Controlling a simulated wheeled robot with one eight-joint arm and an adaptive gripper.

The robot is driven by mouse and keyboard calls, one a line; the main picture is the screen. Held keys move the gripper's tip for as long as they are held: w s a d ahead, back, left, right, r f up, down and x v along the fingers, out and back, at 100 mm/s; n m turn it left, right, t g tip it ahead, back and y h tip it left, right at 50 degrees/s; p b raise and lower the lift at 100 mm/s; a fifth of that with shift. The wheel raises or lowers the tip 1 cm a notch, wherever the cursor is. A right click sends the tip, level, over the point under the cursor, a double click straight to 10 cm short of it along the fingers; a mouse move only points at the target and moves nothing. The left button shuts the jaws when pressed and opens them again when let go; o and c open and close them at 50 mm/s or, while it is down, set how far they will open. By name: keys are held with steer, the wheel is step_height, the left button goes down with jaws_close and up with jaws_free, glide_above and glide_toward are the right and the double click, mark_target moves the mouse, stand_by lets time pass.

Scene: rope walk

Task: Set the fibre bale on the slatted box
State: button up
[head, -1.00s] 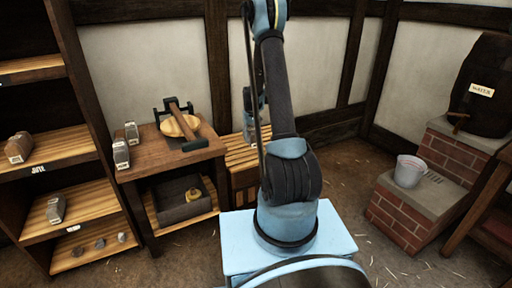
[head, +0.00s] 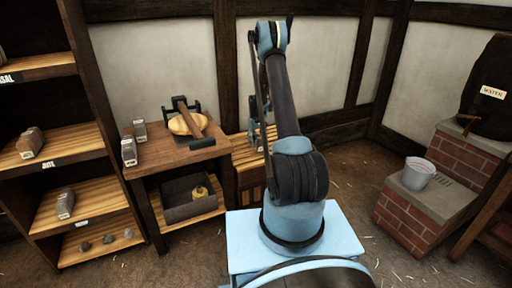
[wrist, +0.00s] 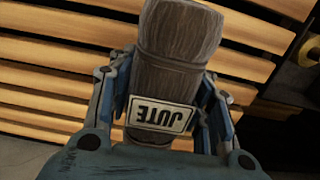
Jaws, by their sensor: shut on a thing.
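The fibre bale (wrist: 178,35) is grey-brown and bundled, with a white JUTE label that reads upside down in the wrist view. My gripper (wrist: 168,88) is shut on it, one finger on each side. The slatted box (head: 242,155) stands right of the wooden table in the head view, partly hidden behind my arm. Its pale slats (wrist: 45,75) fill the background of the wrist view, behind the bale. I cannot tell whether the bale touches the slats. In the head view my arm hides most of the gripper and bale.
The wooden table (head: 165,156) left of the box holds a mallet (head: 190,118) and two small bales. A shelf (head: 75,143) with more bales stands at far left. A brick ledge (head: 415,205) with a bucket (head: 418,172) is at right. A brass-coloured fitting (wrist: 303,50) shows at the wrist view's right.

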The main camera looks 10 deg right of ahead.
steer(key=shift+f, duration=1.5)
steer(key=shift+f, duration=0.1)
steer(key=o, duration=1.1)
